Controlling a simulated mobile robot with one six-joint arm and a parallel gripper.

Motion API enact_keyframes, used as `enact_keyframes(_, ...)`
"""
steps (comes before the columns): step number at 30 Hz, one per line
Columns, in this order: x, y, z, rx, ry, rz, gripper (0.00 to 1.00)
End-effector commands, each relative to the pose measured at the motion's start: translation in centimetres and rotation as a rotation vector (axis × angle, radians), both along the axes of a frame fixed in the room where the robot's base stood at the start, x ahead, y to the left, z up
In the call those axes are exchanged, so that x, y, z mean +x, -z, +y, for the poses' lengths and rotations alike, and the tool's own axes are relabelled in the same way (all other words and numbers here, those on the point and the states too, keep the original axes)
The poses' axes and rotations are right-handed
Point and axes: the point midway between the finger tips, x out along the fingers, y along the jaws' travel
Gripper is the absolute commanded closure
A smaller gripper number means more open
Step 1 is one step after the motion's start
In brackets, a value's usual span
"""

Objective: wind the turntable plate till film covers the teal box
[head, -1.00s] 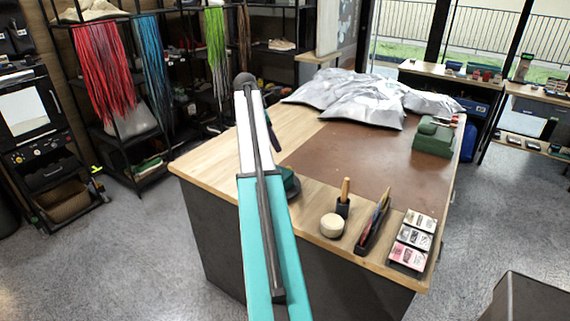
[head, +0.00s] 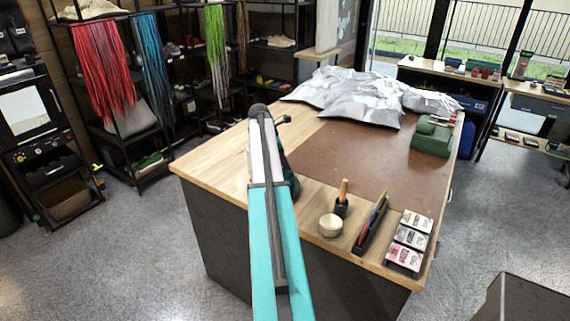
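My teal and white arm reaches up over the wooden table (head: 215,158) in the head view. The far end of the arm is dark, and a small dark part (head: 284,119) sticks out to its right; I cannot tell whether it is a finger of my gripper, or whether the gripper is open. The dark rounded edge of what looks like the turntable plate (head: 295,187) shows just right of my arm. The teal box is mostly or wholly hidden behind the arm. I cannot make out any film on it.
A brown mat (head: 375,160) covers much of the table. A round pot (head: 330,226), a brush holder (head: 341,207), an upright rack (head: 372,224) and small boxes (head: 410,238) stand along the front.

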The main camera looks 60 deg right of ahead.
Motion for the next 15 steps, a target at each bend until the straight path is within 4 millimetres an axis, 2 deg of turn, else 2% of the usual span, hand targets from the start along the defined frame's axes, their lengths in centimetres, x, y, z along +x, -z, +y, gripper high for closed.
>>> enact_keyframes(10,-0.01,0.2,-0.03,0.0,-0.001,0.0,0.76)
enact_keyframes(14,0.0,0.2,0.0,0.0,-0.001,0.0,0.98)
enact_keyframes(15,0.0,0.2,0.0,0.0,-0.001,0.0,1.0)
